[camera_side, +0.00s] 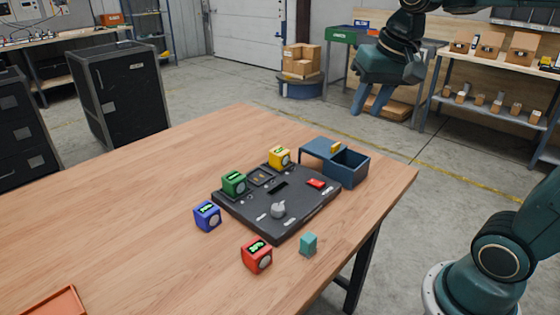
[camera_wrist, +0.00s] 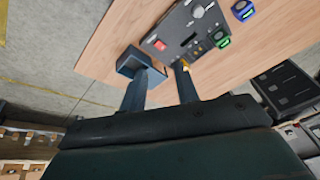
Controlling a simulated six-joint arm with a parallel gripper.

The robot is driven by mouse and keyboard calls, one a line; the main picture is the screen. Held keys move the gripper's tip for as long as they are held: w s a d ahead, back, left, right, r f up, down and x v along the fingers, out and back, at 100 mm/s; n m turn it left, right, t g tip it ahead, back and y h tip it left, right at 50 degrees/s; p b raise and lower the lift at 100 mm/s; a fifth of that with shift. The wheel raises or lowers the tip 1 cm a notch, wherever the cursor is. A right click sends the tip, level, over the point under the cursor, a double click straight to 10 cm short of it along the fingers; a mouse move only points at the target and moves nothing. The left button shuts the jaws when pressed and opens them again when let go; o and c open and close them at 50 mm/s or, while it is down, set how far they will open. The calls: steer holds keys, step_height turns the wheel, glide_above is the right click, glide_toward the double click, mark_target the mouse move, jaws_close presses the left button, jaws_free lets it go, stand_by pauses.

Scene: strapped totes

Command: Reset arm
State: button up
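My gripper (camera_side: 368,112) hangs high beyond the far right corner of the table, clear of everything on it. Its two dark blue fingers point down and stand apart. The wrist view shows the same gripper (camera_wrist: 160,78) with a wide gap between the fingers and nothing held. Part of my arm shows at the right and top of the side view. In the wrist view the blue bin (camera_wrist: 150,66) appears just past the fingertips, but the side view shows the gripper well apart from it.
The wooden table (camera_side: 130,190) holds a black panel (camera_side: 262,213) with a grey knob and red button. Green (camera_side: 233,184) and yellow (camera_side: 279,157) cubes sit at its far edge. Blue (camera_side: 207,216) and red (camera_side: 256,255) cubes, a teal block (camera_side: 308,244) and an orange tray (camera_side: 62,304) lie around.

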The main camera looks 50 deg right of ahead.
steer(key=s+a+f+n+t, duration=0.1)
steer(key=s+a+f+n, duration=0.1)
steer(key=s, duration=0.3)
steer(key=s+a+f+n+t, duration=0.1)
steer(key=s+a+f+n, duration=0.2)
steer(key=s, duration=0.3)
steer(key=shift+s+n+y, duration=0.25)
steer(key=shift+n+y, duration=0.05)
steer(key=shift+n, duration=0.4)
